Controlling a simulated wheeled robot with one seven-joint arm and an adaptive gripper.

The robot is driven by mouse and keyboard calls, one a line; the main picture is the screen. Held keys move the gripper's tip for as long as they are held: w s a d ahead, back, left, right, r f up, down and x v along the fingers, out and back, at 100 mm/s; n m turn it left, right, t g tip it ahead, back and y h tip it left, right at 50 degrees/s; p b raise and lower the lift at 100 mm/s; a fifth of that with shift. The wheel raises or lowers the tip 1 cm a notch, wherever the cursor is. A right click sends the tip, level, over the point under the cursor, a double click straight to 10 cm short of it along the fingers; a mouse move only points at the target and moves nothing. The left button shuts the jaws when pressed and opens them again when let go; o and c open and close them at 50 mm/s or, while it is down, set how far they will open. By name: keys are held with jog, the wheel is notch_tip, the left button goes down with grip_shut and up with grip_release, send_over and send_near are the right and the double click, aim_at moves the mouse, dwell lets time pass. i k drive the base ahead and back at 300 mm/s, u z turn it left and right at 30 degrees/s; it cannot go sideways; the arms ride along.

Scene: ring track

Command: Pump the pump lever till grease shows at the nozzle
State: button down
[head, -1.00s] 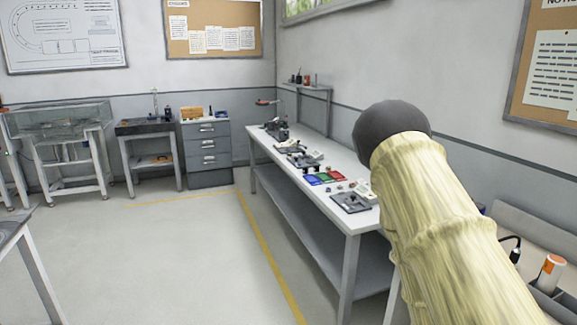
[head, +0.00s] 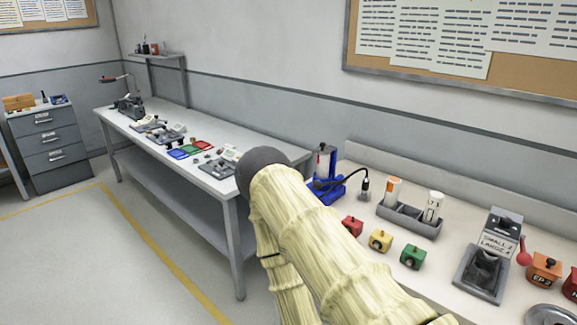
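A blue pump-like device (head: 325,192) with an upright clear-and-dark cylinder stands at the left end of the right-hand bench in the head view. A dark hose-like line leads to a small upright part with a pale lower end (head: 364,187), perhaps the nozzle. It is too small to tell whether grease shows there. My cream-sleeved arm crosses in front of the bench and hides part of the area below the device. My gripper is not in view.
A grey tray (head: 409,221) holds two cylindrical containers. Small red, yellow and green blocks (head: 381,241) lie in front of it. A dark labelled stand (head: 483,270) and orange block (head: 542,268) are farther right. A long white bench (head: 215,188) stands left; floor beside it is clear.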

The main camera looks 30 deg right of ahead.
aim_at(316, 185)
jog(key=z, duration=1.15)
jog(key=k, duration=0.5)
jog(key=u, duration=0.5)
jog(key=i, duration=0.55)
jog(key=z, duration=0.55)
